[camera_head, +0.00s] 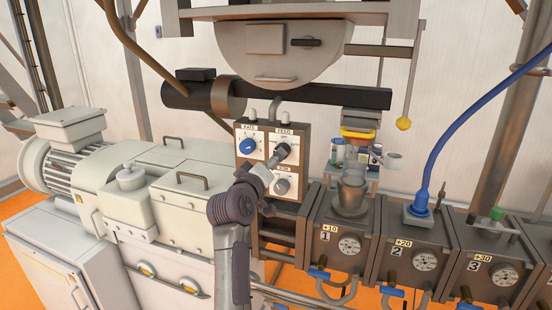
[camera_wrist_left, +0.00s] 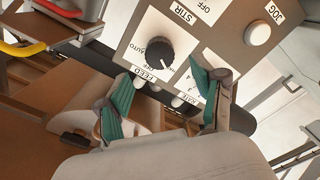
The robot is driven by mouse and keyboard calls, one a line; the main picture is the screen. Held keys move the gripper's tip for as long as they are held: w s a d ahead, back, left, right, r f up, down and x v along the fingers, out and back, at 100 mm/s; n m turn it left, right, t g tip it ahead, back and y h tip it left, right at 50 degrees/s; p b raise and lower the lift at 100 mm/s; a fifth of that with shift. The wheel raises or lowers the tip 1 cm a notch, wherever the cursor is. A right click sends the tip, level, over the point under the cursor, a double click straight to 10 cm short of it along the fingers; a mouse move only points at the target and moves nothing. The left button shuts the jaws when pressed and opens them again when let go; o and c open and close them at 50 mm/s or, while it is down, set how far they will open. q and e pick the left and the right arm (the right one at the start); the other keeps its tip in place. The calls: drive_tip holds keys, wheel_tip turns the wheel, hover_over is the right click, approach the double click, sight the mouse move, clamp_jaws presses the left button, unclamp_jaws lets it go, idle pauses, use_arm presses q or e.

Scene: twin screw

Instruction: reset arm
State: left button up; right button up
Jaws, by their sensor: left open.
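My left arm reaches up from the bottom centre of the head view. Its left gripper (camera_head: 271,165) is in front of the control box (camera_head: 260,170), close to its FEED side. In the left wrist view, the left gripper (camera_wrist_left: 163,95) has its two teal fingers spread, with nothing between them that it grips. Beyond the fingers is a black knob (camera_wrist_left: 152,45) beside the AUTO and FEED labels. In the head view the blue RATE knob (camera_head: 248,146) is clear of the gripper. The lower STIR knob (camera_head: 282,186) is also visible. My right gripper is in neither view.
A blue hose (camera_head: 440,140) rises from the second. A pale machine with a motor (camera_head: 75,150) fills the left. A dark horizontal bar (camera_head: 310,97) crosses above.

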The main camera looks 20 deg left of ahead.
use_arm(q)
drive_tip(key=shift+s, duration=0.45)
